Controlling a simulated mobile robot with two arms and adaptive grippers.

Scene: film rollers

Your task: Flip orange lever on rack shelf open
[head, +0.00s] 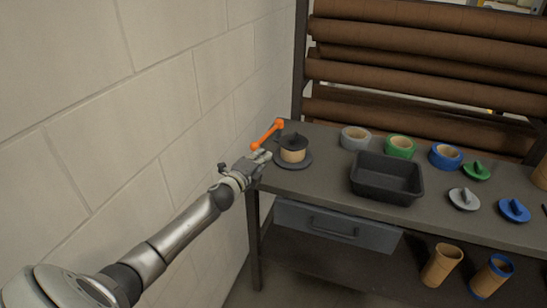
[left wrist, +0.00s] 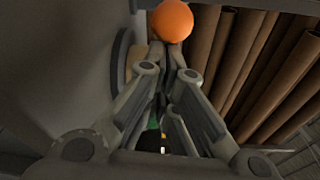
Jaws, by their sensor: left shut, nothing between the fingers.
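The orange lever (head: 267,135) stands slanted at the left end of the rack shelf (head: 330,187), close to the wall. Its lower knob is at the left and its upper end at the right. My left gripper (head: 264,156) is just below the lower knob; whether they touch I cannot tell. In the left wrist view the orange knob (left wrist: 172,21) is just beyond the closed fingertips (left wrist: 167,50) of my left gripper, with nothing held between them. A dark spool (head: 293,160) with a tan core sits right of the lever. My right gripper is not in view.
A black bin (head: 387,178), tape rolls (head: 400,146) and several coloured caps (head: 464,199) stand along the shelf. Brown film rolls (head: 420,70) hang behind. A drawer (head: 335,223) is below. The block wall (head: 130,130) is close on the left of my arm.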

